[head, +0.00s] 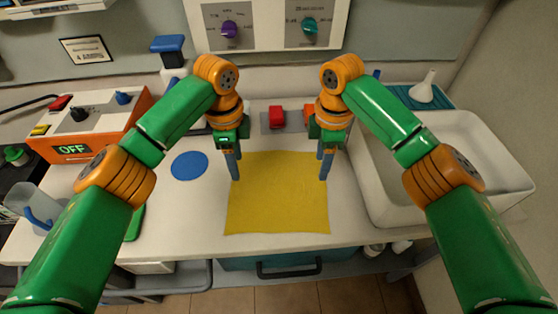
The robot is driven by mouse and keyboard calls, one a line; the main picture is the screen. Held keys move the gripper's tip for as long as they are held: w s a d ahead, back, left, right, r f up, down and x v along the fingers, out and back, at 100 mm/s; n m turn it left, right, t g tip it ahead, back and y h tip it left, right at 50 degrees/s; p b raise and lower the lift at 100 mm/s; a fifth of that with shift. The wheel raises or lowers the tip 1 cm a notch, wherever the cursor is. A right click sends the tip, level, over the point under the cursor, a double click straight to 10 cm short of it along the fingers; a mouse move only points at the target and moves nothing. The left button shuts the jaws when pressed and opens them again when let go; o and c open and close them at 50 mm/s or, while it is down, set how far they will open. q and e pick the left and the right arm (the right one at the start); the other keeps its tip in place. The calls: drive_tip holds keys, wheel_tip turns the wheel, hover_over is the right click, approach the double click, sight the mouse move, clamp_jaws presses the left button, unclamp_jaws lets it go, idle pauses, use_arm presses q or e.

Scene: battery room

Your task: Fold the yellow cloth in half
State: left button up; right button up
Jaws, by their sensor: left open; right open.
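The yellow cloth (277,198) lies flat and spread out on the white counter, roughly square, with its front edge near the counter's front. My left gripper (235,178) points down at the cloth's far left corner, open, with nothing seen between its fingers. My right gripper (323,178) points down at the far right corner, also open and empty. The far corners are partly hidden by the fingers. I cannot tell whether the fingertips touch the cloth.
A blue disc (189,165) lies left of the cloth. A white sink (448,205) stands on the right. An orange box with an OFF display (75,148) and a clear jug (30,205) are on the left. A red block (276,116) sits behind the cloth.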

sight(240, 189)
use_arm(q)
drive_tip(key=f, duration=0.4)
drive_tip(key=s+f, duration=0.1)
drive_tip(key=f, duration=0.1)
drive_tip(key=shift+a+f, duration=0.1)
drive_tip(key=shift+f, duration=0.15)
use_arm(e)
drive_tip(key=f, duration=0.4)
drive_tip(key=s+f, duration=0.1)
drive_tip(key=f, duration=0.1)
drive_tip(key=shift+f, duration=0.25)
use_arm(q)
drive_tip(key=shift+w+f, duration=0.35)
drive_tip(key=shift+f, duration=0.1)
use_arm(e)
drive_tip(key=shift+w+f, duration=0.35)
drive_tip(key=shift+f, duration=0.1)
use_arm(q)
drive_tip(key=shift+s, duration=0.1)
use_arm(e)
drive_tip(key=shift+s, duration=0.1)
